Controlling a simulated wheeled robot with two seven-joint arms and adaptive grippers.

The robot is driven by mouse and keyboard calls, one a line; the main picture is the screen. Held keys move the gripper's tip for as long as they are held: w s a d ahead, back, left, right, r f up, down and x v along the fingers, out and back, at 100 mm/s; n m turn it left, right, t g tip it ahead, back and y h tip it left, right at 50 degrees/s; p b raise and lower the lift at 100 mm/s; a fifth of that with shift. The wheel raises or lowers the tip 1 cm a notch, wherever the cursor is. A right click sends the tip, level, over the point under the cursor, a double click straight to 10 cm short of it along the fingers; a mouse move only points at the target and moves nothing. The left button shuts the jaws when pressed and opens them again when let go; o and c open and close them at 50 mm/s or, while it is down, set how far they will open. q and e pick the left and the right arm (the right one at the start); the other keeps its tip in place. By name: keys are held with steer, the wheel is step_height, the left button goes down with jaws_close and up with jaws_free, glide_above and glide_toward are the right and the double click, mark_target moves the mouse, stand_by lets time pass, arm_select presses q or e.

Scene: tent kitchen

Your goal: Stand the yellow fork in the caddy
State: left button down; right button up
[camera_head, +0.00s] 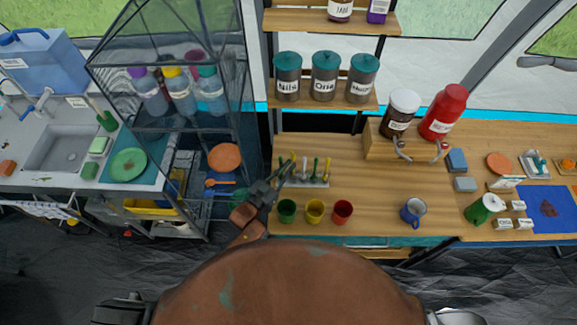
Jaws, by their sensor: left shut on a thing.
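My left gripper (284,174) reaches in from the left over the table's left end. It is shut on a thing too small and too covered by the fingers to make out. Just beside the fingertips is a low grey holder (318,184) with several thin utensils upright in it, some with yellow or green ends. I cannot tell whether any of these is the yellow fork, or whether the gripper touches the holder. My right gripper is not in view.
Green (287,210), yellow (315,211) and red (342,211) cups stand in front of the holder. A blue mug (412,211) is farther right. A shelf with lidded jars (325,77) rises behind. A wire rack (243,130) stands close on the left. The middle of the wooden table (375,190) is clear.

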arm_select(q)
steer(key=c, duration=2)
jaws_free()
steer(key=v, duration=1.2)
